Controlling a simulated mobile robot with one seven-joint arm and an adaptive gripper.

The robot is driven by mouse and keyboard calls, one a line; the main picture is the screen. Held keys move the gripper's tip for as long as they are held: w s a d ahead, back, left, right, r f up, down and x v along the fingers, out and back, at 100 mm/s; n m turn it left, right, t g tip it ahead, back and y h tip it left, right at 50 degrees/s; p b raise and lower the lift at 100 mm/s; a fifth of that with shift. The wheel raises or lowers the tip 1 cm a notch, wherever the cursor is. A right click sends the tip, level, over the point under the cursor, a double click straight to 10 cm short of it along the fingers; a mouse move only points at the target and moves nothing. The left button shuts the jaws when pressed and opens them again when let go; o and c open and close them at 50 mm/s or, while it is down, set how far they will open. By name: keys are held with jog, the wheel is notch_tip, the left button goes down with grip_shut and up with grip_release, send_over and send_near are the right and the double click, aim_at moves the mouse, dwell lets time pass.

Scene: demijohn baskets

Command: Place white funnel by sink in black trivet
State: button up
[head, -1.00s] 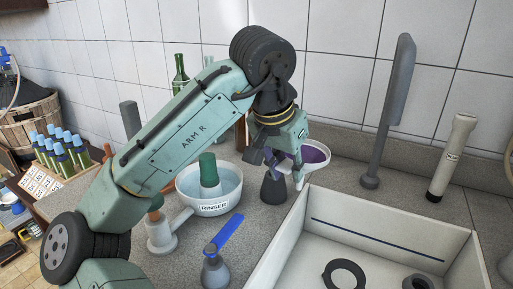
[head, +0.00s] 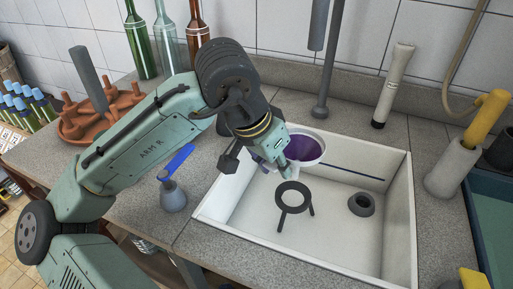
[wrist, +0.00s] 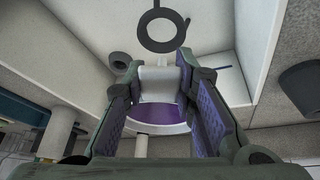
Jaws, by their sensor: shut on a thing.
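The white funnel (head: 306,148), with a purple inside, is in my gripper (head: 281,171) over the back left part of the white basin. In the wrist view the funnel (wrist: 159,92) sits between the two purple-padded fingers, and my gripper (wrist: 158,73) is shut on its white part. The black trivet (head: 293,185) is a ring on thin legs standing on the basin floor. It stands in front of the funnel in the head view, and its ring (wrist: 160,48) shows beyond the fingertips in the wrist view. The funnel is apart from the trivet.
The white basin (head: 403,240) has raised walls around the trivet. A small dark ring-shaped piece (head: 361,205) lies on its floor at the right. A grey bottle with a blue lever (head: 173,192) stands left of the basin. A grey post (head: 322,95) rises behind it.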

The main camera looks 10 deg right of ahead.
jog(key=shift+s+f, duration=0.1)
jog(key=shift+s, duration=0.05)
dwell(0.3)
notch_tip(320, 180, down, 12)
jog(key=b, duration=1.1)
jog(key=shift+f+b, duration=0.55)
jog(key=shift+f, duration=0.25)
dwell(0.5)
dwell(0.4)
jog(key=o, duration=1.1)
jog(key=shift+c, duration=0.2)
jog(key=v, duration=1.2)
